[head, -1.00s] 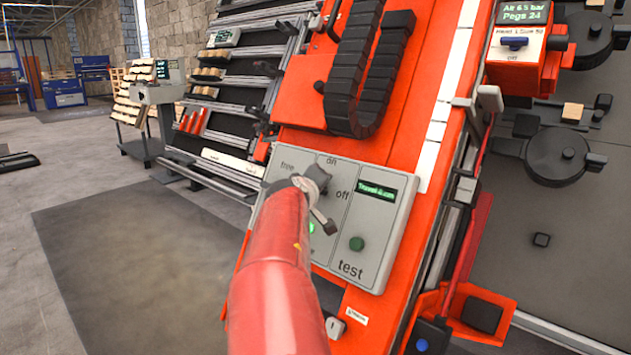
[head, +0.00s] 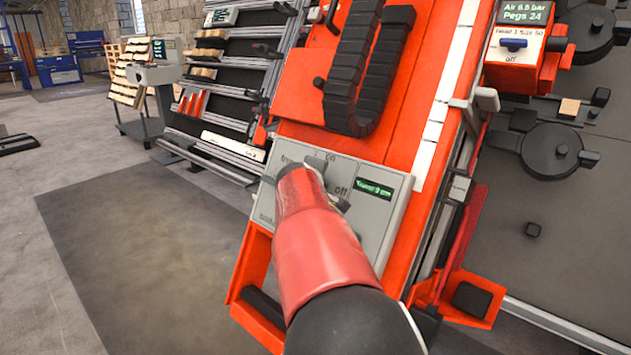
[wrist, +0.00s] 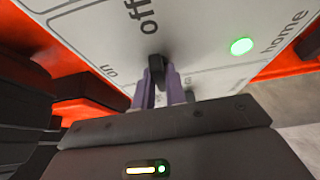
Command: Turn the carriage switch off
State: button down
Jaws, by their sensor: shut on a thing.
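The carriage switch shows in the wrist view as a small black knob (wrist: 156,66) on a pale grey panel. The panel carries the words "off" and "on" near the knob, and "home" beside a lit green button (wrist: 241,46). My gripper (wrist: 160,84) has its two purple-grey fingers shut on the knob, one on each side. Which label the knob points at is hard to tell. In the head view my red forearm covers most of the panel (head: 368,225) and hides my fingers. The words "on" and "off" and a small green-lit display (head: 374,188) stay visible there.
The panel sits on a tilted orange carriage (head: 290,115) with a black cable chain (head: 353,70) above it. An orange box with a blue-handled switch (head: 513,44) stands upper right. A slatted rack (head: 215,110) is behind.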

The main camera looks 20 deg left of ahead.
jog(key=c, duration=1.4)
grip_release()
jog(key=shift+c, duration=0.2)
jog(key=b+v, duration=0.2)
jog(key=v, duration=0.5)
jog(key=shift+s+r, duration=0.15)
jog(key=shift+s, duration=0.15)
